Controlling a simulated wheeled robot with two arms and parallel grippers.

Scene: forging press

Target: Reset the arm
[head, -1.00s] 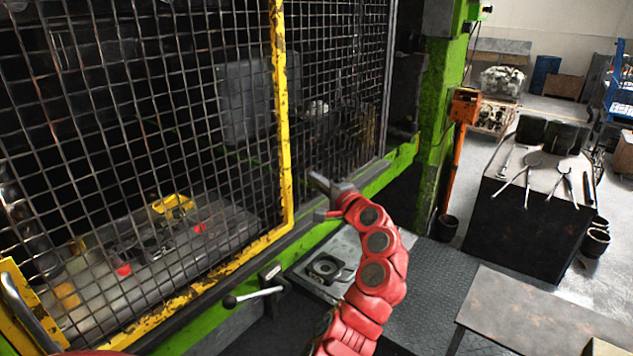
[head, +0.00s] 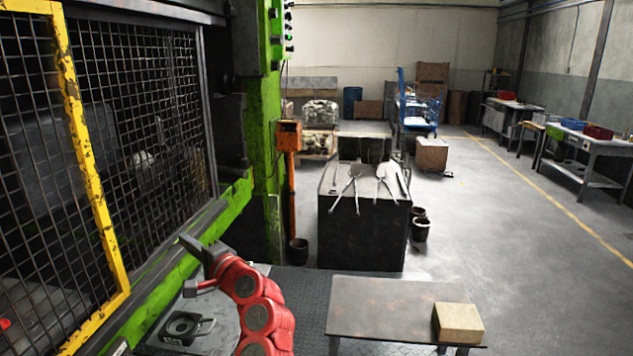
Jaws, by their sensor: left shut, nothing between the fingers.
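My left gripper (head: 200,265) is at the lower left of the head view, at the end of my red jointed arm. My right gripper is not in view.
The press's mesh guard with a yellow frame (head: 92,185) stands at the left. A dark block (head: 362,235) carries several tongs. Open floor (head: 530,260) lies to the right.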

